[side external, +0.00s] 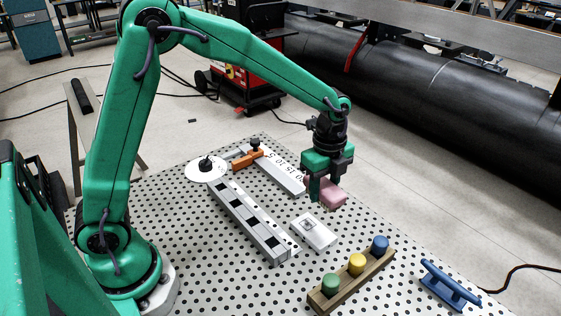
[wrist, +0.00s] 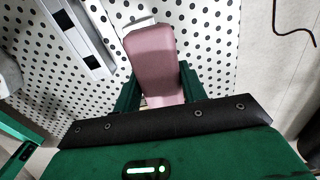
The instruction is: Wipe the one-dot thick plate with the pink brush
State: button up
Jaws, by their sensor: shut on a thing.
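My gripper (side external: 326,180) is shut on the pink brush (side external: 329,195) and holds it above the perforated table. In the wrist view the pink brush (wrist: 152,62) sits between the two green fingers (wrist: 158,92) and points away from the wrist. A small pale plate (side external: 318,238) with a grey square mark lies on the table, nearer the side camera than the brush. I cannot make out dots on it. In the wrist view a pale edge (wrist: 139,22) shows just past the brush's far end, mostly hidden by it.
A long grey bar with dark squares (side external: 245,220) lies left of the plate. Behind are a numbered ruler (side external: 274,172), an orange clamp (side external: 247,159) and a white disc (side external: 205,175) with a black knob. A wooden rack (side external: 349,288) with coloured pegs and a blue cleat (side external: 449,285) stand in front.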

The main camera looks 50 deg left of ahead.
aim_at(313, 220)
jog(key=shift+s+a+f, duration=0.1)
jog(key=shift+s+a, duration=0.2)
jog(key=shift+a, duration=0.55)
jog(key=shift+f, duration=4.1)
jog(key=shift+s, duration=2.1)
jog(key=shift+c, duration=0.3)
jog(key=shift+w, duration=2.2)
jog(key=shift+s+r, duration=0.1)
jog(key=shift+r, duration=4.05)
jog(key=shift+d, duration=0.1)
